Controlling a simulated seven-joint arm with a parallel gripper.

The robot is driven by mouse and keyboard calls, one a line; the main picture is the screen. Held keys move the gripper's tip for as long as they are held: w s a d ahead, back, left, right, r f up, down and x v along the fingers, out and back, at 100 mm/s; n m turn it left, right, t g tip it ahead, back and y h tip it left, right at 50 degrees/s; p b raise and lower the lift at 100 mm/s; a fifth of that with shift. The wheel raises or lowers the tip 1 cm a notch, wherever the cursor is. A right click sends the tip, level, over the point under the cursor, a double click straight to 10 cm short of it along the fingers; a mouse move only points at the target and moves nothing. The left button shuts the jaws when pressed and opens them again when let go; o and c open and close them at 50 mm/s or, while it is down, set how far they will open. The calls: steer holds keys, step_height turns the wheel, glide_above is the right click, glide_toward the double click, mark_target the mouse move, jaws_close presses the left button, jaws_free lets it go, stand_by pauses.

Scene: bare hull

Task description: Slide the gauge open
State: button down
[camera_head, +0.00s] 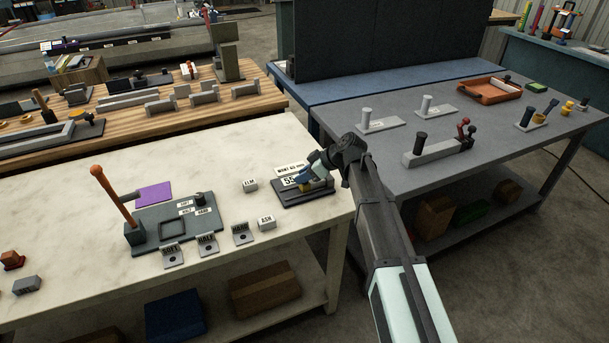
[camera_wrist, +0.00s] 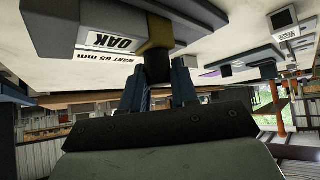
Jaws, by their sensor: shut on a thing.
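The gauge (camera_head: 303,196) is a low dark device at the right end of the pale bench. A white card and a number plate (camera_head: 289,181) show by it, partly hidden by my gripper. My gripper (camera_head: 318,174) has blue fingers and reaches down onto the gauge from the right. In the wrist view my gripper (camera_wrist: 158,85) is shut on a dark knob (camera_wrist: 157,66) below a yellow-brown slider part (camera_wrist: 156,33). Beside it a grey block with an OAK label (camera_wrist: 112,41) shows upside down, along with a card (camera_wrist: 110,56) reading WANT 65 mm.
Small labelled blocks, ELM (camera_head: 250,185) and ASH (camera_head: 266,223), lie left of the gauge. Further left is a dark plate (camera_head: 178,230) with an orange-handled lever (camera_head: 112,195). A grey table (camera_head: 480,130) with tools stands to the right, across a narrow gap.

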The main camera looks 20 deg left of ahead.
stand_by(0.3)
steer(key=shift+s+a, duration=1.35)
steer(key=c, duration=0.9)
jaws_free()
steer(key=v, duration=1.4)
steer(key=shift+f, duration=0.1)
